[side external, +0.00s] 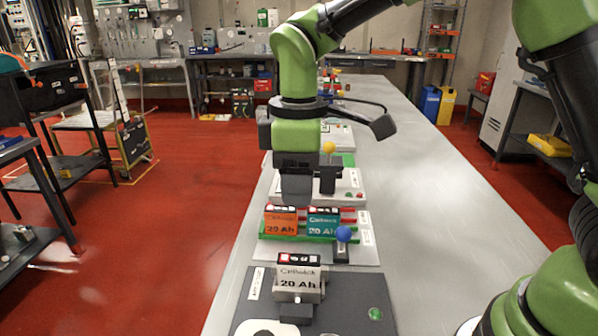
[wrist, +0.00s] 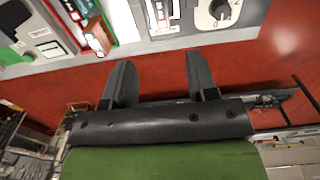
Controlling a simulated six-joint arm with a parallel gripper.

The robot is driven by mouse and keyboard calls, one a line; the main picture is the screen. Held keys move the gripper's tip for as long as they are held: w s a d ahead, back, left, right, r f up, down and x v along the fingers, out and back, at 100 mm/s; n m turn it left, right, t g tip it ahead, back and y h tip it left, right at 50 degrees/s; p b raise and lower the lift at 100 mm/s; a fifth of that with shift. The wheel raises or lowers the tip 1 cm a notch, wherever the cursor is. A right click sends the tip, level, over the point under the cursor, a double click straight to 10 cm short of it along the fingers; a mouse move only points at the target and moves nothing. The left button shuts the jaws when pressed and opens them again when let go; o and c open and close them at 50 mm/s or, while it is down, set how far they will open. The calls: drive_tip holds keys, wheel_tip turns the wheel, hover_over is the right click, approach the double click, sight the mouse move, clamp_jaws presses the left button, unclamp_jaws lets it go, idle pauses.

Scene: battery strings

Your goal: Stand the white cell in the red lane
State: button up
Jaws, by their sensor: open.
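The white cell (side external: 298,283), marked 20 Ah, stands upright at a holder on the dark grey plate nearest the side camera. What seems to be its top shows at the upper edge of the wrist view (wrist: 163,14). Behind it, an orange cell (side external: 281,222) and a teal cell (side external: 323,223) stand side by side on a light base with a green rail (side external: 290,239) in front. My gripper (side external: 312,188) is open and empty, above and behind these cells.
A blue knob (side external: 343,234) stands right of the teal cell, and a yellow knob (side external: 329,147) is farther back. A green button (side external: 375,313) and a dial (wrist: 218,11) are on the near plate. The metal bench (side external: 430,200) is clear to the right.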

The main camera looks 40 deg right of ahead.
drive_tip(key=shift+r, duration=0.5)
drive_tip(key=s+d+r+m+t+y, duration=0.2)
drive_tip(key=s+d+r+m+t, duration=0.1)
drive_tip(key=s+d+r+m, duration=0.4)
drive_tip(key=s+d+r+m+t, duration=0.1)
drive_tip(key=s+m+t, duration=0.3)
drive_tip(key=s, duration=0.6)
drive_tip(key=shift+s+r+m, duration=0.2)
drive_tip(key=shift+r+m, duration=0.15)
drive_tip(key=shift+m, duration=0.75)
drive_tip(key=shift+w, duration=0.1)
drive_tip(key=shift+c, duration=0.4)
